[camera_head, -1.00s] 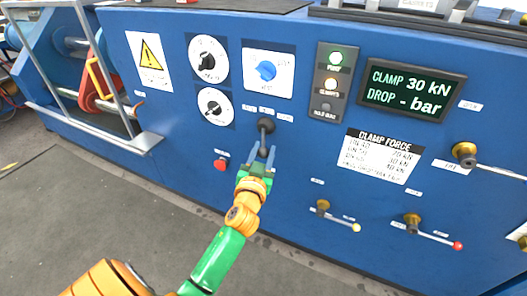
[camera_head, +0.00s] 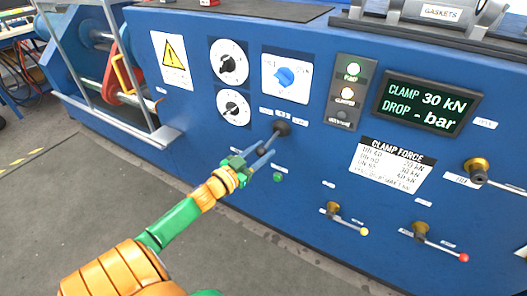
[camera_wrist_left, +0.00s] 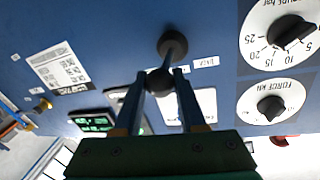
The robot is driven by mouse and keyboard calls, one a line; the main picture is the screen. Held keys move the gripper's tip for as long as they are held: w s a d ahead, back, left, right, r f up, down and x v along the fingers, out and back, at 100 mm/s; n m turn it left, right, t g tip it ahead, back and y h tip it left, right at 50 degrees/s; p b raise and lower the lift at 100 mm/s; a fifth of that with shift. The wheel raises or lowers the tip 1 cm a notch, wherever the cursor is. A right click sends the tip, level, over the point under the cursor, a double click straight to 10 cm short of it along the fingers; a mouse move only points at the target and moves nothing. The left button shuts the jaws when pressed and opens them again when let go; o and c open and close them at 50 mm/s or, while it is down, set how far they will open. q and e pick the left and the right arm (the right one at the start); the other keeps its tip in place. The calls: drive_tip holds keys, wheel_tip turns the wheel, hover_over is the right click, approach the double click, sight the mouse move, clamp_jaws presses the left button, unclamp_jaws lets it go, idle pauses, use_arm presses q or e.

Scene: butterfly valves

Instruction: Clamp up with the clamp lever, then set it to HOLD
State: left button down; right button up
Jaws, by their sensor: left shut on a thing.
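The clamp lever's dark pivot (camera_head: 282,127) is on the blue panel below the blue-knob dial, with small white labels above it that I cannot read. The lever slants down and left from the pivot. My left gripper (camera_head: 262,157) is shut on the lever's end. In the left wrist view the lever's black ball knob (camera_wrist_left: 158,82) sits between the fingertips, and the shaft runs up to the round pivot (camera_wrist_left: 172,45). The display (camera_head: 428,104) reads CLAMP 30 kN, DROP - bar. My right gripper is not in view.
A green button (camera_head: 277,177) is just below the lever. Two black-knob dials (camera_head: 230,62) are up and left. Levers with a yellow tip (camera_head: 364,232) and a red tip (camera_head: 463,257) are lower right.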

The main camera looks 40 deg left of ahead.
use_arm(q)
drive_tip(key=shift+c, duration=2.4)
unclamp_jaws()
drive_tip(key=shift+w, duration=0.1)
drive_tip(key=s+p, duration=0.1)
drive_tip(key=s, duration=0.6)
drive_tip(key=shift+s, duration=0.1)
drive_tip(key=shift+a+f, duration=0.1)
